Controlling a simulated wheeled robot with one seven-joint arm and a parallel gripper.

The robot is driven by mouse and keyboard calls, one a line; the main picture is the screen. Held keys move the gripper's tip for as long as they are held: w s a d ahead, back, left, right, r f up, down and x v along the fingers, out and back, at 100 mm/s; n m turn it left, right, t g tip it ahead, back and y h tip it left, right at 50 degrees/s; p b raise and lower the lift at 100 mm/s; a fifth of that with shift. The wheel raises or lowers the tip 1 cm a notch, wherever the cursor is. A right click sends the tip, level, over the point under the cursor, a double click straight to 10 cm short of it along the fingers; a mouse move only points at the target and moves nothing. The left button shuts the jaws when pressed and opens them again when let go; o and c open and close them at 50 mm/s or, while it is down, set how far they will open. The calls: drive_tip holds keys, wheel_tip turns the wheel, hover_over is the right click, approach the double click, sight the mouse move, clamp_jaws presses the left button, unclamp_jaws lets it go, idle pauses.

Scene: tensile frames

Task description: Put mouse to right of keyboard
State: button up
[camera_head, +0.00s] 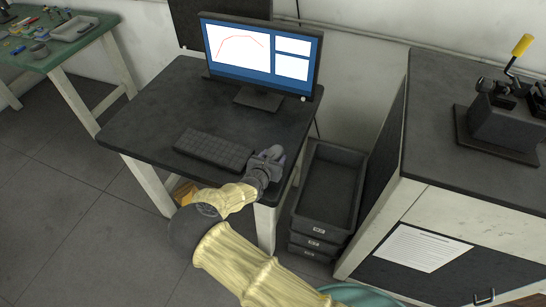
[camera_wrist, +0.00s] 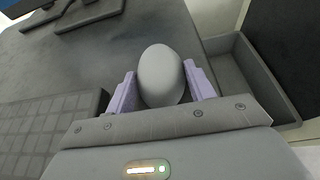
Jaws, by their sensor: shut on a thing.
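The keyboard (camera_head: 213,149) lies on the dark desk (camera_head: 160,105) in front of the monitor; its edge also shows at the left of the wrist view (camera_wrist: 50,128). The grey, rounded mouse (camera_wrist: 161,74) is between the two pale purple fingers of my gripper (camera_wrist: 161,88) in the wrist view. My gripper (camera_head: 269,158) is shut on the mouse, just right of the keyboard and near the desk's right edge. In the head view my gripper mostly hides the mouse. I cannot tell whether the mouse touches the desk.
A monitor (camera_head: 260,55) stands at the back of the desk. Stacked dark bins (camera_head: 333,185) stand on the floor right of the desk. A cabinet (camera_head: 470,130) with a yellow-handled tool is farther right. A green table (camera_head: 70,50) is at the far left.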

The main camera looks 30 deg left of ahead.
drive_tip(key=shift+f, duration=0.1)
drive_tip(key=o, duration=1.2)
drive_tip(key=shift+c, duration=0.2)
drive_tip(key=v, duration=1.7)
drive_tip(key=shift+s+b, duration=0.2)
drive_tip(key=shift+b, duration=0.25)
drive_tip(key=shift+w+d, duration=0.1)
drive_tip(key=shift+d, duration=0.05)
